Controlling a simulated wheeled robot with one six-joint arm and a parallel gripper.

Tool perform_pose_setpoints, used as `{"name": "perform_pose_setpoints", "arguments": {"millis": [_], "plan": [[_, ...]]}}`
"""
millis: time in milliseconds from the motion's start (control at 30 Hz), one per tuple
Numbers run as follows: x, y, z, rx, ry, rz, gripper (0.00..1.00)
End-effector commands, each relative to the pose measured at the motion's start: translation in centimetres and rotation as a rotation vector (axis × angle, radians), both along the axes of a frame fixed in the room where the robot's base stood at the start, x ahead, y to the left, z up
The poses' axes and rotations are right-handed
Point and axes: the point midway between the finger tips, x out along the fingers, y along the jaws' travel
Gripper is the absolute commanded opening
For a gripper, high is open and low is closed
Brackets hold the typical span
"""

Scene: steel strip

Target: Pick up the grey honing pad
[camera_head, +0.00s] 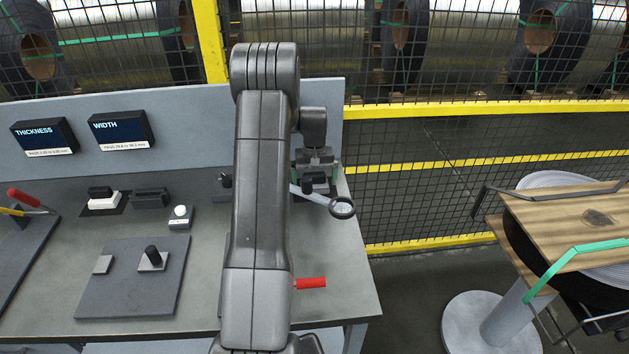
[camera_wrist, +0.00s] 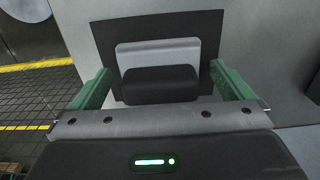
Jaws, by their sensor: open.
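The grey honing pad (camera_wrist: 150,50) shows in the wrist view as a light grey block with a black grip (camera_wrist: 160,86) on its near side, on a dark mat (camera_wrist: 108,32). My gripper (camera_wrist: 162,88) is open, its green fingers to the left and right of the black grip, with a gap on each side. In the head view my gripper (camera_head: 317,176) points down at the back right end of the bench. The pad is mostly hidden there by the gripper. How far the fingertips are above the mat is hard to tell.
A magnifier (camera_head: 342,208) stands close in front of my gripper. A red handle (camera_head: 311,283) lies at the bench's right front. A white block with a black grip (camera_head: 103,203) and a grey plate (camera_head: 120,290) with small pieces are at left. Yellow-railed mesh stands behind.

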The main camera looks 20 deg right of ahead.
Motion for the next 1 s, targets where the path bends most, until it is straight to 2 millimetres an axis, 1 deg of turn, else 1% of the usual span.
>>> {"name": "perform_pose_setpoints", "arguments": {"millis": [100, 300, 467, 500, 533, 733, 833, 967, 1000], "plan": [[0.0, 0.0, -0.6, 0.000, 0.001, 0.000, 1.00], [0.0, 0.0, -0.7, 0.000, 0.000, 0.000, 1.00], [0.0, 0.0, -0.7, 0.000, 0.000, 0.000, 0.69], [0.0, 0.0, -0.7, 0.000, 0.000, 0.000, 0.61], [0.0, 0.0, -0.7, 0.000, 0.000, 0.000, 0.58], [0.0, 0.0, -0.6, 0.000, -0.001, 0.000, 0.57], [0.1, 0.0, -0.2, -0.001, -0.002, 0.000, 0.57], [0.1, -0.1, 1.5, -0.002, -0.005, 0.000, 0.57], [0.1, 0.0, 2.3, -0.002, -0.005, 0.000, 0.57]]}}
